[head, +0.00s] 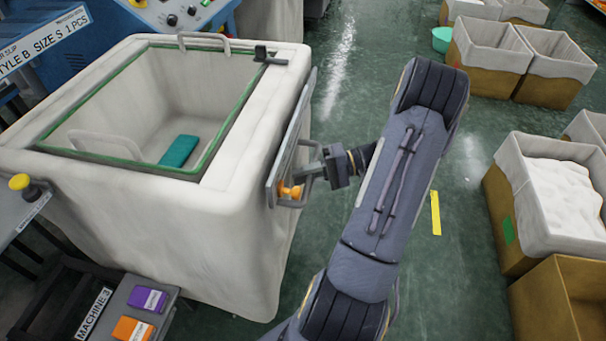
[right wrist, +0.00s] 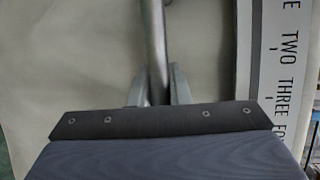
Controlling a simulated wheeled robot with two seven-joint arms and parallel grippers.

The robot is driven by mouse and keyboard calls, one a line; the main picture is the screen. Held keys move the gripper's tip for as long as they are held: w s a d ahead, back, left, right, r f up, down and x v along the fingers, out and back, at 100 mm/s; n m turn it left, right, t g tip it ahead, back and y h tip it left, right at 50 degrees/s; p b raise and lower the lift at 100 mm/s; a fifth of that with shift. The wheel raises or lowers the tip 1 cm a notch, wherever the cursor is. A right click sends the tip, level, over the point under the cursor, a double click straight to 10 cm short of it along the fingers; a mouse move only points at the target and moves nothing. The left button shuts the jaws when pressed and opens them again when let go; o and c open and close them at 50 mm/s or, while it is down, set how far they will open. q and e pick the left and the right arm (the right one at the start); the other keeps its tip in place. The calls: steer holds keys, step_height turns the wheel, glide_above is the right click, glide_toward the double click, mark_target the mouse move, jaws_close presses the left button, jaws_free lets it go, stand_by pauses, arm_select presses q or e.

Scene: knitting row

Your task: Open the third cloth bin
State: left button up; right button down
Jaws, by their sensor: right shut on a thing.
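A large off-white cloth bin (head: 225,225) stands at the left in the head view. Its top shows an opening with a green-edged frame (head: 120,163), and a teal folded piece (head: 178,151) lies inside. A grey bar handle (head: 292,203) with an orange part (head: 291,191) is on the bin's right side. My right gripper (head: 306,172) is shut on this handle. In the right wrist view the metal bar (right wrist: 154,45) runs between the two fingers (right wrist: 153,88), in front of pale cloth. My left gripper is out of view.
A strip with number words (right wrist: 287,70) is beside the bar in the wrist view. Other cloth-lined bins (head: 515,215) stand at the right. A stand with purple (head: 147,299) and orange (head: 132,329) packs is at lower left. Green floor (head: 345,75) is clear between.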

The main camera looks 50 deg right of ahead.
steer(key=c, duration=1.6)
jaws_free()
steer(key=shift+c, duration=0.2)
steer(key=v, duration=0.8)
